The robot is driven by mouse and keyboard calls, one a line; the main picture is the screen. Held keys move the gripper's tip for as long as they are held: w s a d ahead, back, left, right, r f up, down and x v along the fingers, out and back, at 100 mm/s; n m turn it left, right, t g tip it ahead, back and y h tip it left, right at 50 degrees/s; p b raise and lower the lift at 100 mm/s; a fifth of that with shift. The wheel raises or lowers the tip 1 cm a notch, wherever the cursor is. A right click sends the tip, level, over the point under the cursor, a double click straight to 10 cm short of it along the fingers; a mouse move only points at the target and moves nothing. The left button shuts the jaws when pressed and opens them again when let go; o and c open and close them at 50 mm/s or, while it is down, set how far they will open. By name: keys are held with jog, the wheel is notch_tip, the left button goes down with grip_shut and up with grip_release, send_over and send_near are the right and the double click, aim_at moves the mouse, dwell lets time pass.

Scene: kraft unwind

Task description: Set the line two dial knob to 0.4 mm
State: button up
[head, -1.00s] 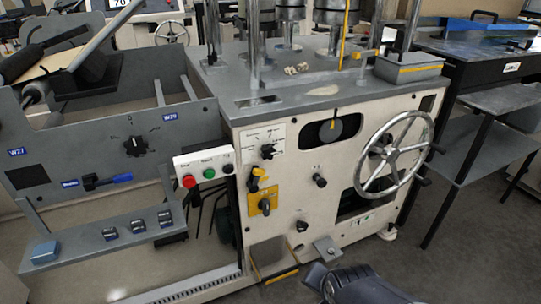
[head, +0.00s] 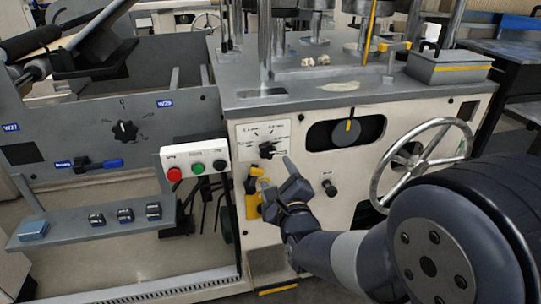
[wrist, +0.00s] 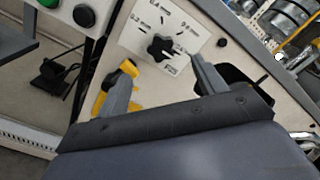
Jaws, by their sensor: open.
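A black lobed dial knob (head: 267,149) sits on a white plate (head: 250,133) with mm markings, on the cream front of the machine. In the wrist view the knob (wrist: 160,50) shows between and just beyond my fingers, with no finger visibly touching it. My gripper (head: 274,170) is open and empty, just below and in front of the knob. In the wrist view its two fingers (wrist: 161,68) stand apart on either side of the knob's lower part.
A yellow-plated switch (head: 253,200) is just below, partly behind my gripper. A button box (head: 195,165) is to the left, a small black knob (head: 330,188) and a handwheel (head: 420,165) to the right. Another black dial (head: 125,130) is on the left grey panel.

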aim_at(266, 153)
jog(key=x, duration=0.9)
jog(key=shift+w+f, duration=0.1)
jog(key=shift+w, duration=0.25)
jog(key=shift+c, duration=0.4)
jog(key=c, duration=0.9)
